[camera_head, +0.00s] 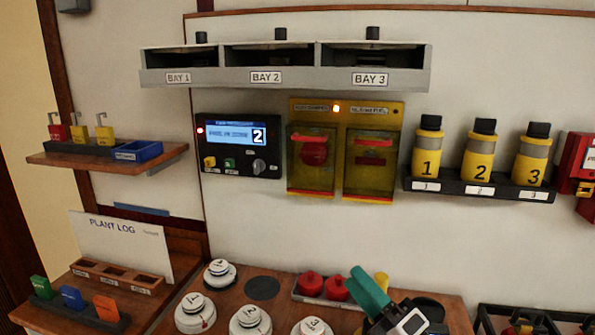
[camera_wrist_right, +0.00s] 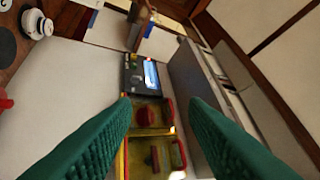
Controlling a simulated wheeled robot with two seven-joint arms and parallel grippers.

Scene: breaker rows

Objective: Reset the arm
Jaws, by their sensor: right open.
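My right gripper (camera_head: 367,288) shows at the bottom right of centre in the head view, with green fingers in front of the bench. In the right wrist view its two green ribbed fingers (camera_wrist_right: 160,108) stand wide apart with nothing between them. Beyond them are the yellow panel with two covers (camera_wrist_right: 150,148) and the control box with the lit screen (camera_wrist_right: 140,75). In the head view the control box (camera_head: 238,146) shows a "2", left of the yellow panel (camera_head: 346,150). My left gripper is in neither view.
A grey shelf (camera_head: 285,78) marked BAY 1 to BAY 3 is above. Three yellow bottles (camera_head: 480,153) stand in a rack at right. Round white-topped items (camera_head: 250,322) and red knobs (camera_head: 311,284) are on the bench (camera_head: 215,306). A small wooden shelf (camera_head: 105,165) is at left.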

